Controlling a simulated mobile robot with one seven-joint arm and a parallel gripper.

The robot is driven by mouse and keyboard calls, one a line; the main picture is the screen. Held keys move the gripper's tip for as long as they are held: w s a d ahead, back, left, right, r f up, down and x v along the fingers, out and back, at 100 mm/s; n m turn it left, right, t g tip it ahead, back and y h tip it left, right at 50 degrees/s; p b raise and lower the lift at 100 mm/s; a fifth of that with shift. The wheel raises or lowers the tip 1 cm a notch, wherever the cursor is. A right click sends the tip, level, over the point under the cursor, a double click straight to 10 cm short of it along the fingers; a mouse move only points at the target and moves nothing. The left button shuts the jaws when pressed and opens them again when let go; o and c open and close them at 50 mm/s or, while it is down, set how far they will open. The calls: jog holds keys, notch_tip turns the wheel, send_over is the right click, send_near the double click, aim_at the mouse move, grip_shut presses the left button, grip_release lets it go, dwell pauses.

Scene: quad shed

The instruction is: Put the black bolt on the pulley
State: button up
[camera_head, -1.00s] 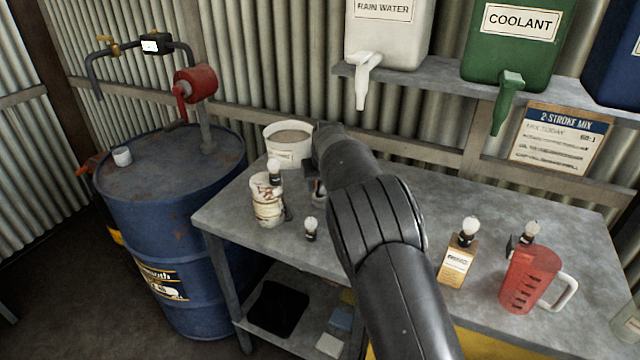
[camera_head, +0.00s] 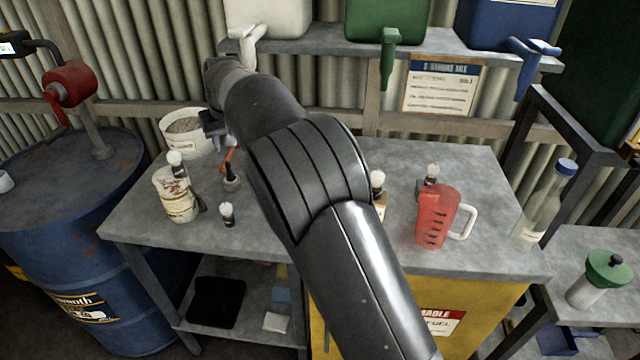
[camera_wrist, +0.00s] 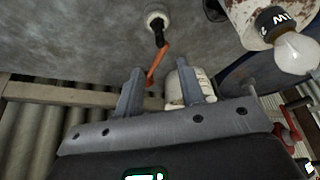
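I cannot pick out a black bolt or a pulley for certain in either view. My gripper (camera_head: 214,132) is over the back left of the workbench, beside the white bucket (camera_head: 187,132); my arm hides part of the bench. In the wrist view my gripper (camera_wrist: 161,88) has its two fingers apart, with nothing seen held.
The grey workbench (camera_head: 130,228) also holds a stained white can (camera_head: 175,197), small black pieces with white bulb tops (camera_head: 227,214), a red jug (camera_head: 435,215) and a clear bottle (camera_head: 545,205). A blue drum (camera_head: 75,220) stands left. A shelf with containers is above.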

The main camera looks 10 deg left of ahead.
jog(key=s+d+r+m, duration=0.1)
jog(key=s+d+r, duration=0.2)
jog(key=d, duration=0.7)
jog(key=s+d+r+m, duration=0.2)
jog(key=s+d+r, duration=0.2)
jog(key=d, duration=0.7)
jog(key=s+d+r+m, duration=0.1)
jog(key=s+d+r, duration=0.2)
jog(key=d, duration=0.7)
jog(key=s+d+f+m+t+h, duration=0.1)
jog(key=s+d+f+m, duration=0.1)
jog(key=s+d, duration=0.6)
jog(key=s+d+f+m+t+h, duration=0.1)
jog(key=s+d+f, duration=0.4)
jog(key=s, duration=1.1)
jog(key=d+m+h, duration=0.1)
jog(key=d, duration=0.2)
jog(key=shift+s, duration=0.25)
